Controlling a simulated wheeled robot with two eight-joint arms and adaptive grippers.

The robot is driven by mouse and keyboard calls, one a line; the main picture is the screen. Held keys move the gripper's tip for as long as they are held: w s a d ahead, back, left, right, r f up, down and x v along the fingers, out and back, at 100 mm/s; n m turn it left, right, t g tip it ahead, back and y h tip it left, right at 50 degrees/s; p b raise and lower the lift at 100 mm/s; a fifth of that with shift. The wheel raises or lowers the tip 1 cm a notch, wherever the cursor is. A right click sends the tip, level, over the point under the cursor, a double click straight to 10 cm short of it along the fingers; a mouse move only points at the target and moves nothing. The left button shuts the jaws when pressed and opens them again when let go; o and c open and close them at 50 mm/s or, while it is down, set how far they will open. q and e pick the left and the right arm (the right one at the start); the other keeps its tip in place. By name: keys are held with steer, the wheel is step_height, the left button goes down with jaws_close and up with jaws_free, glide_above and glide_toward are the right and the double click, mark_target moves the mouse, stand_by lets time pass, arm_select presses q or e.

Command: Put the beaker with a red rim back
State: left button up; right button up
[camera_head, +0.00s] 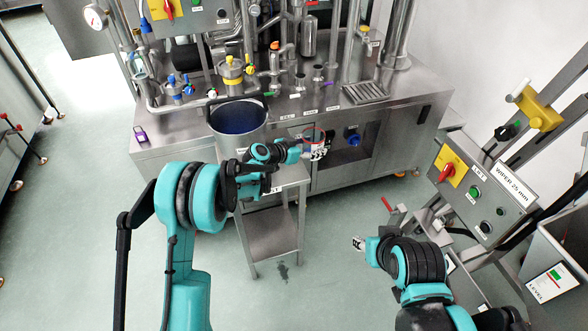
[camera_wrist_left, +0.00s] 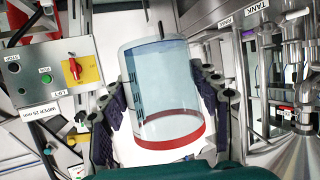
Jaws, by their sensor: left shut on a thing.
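The clear beaker (camera_head: 314,136) with a red rim is held out in front of the steel bench in the head view. In the left wrist view the beaker (camera_wrist_left: 160,85) is tilted between the finger pads, with its red rim (camera_wrist_left: 170,132) towards the camera and markings on its wall. It looks empty. My left gripper (camera_head: 308,149) is shut on the beaker's sides. My right gripper (camera_head: 359,243) is low at the right, over the floor, apart from the beaker; its fingers are too small to read.
The steel bench (camera_head: 175,145) carries pipes, valves and a drain grate (camera_head: 365,93). A control panel (camera_head: 484,190) stands right. Floor between is free.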

arm_select(q)
steer(key=a+f, duration=0.1)
steer(key=a, duration=0.1)
steer(key=a+f+b, duration=0.1)
steer(key=a, duration=0.1)
steer(key=s+a+f, duration=0.1)
steer(key=a+f, duration=0.1)
steer(key=shift+a+b, duration=0.2)
steer(key=shift+b, duration=0.2)
steer(key=shift+f+b, duration=0.9)
steer(key=shift+f, duration=1.1)
steer(key=shift+s, duration=0.1)
steer(key=shift+f, duration=0.1)
steer(key=o, duration=1.4)
steer(key=shift+c, duration=0.2)
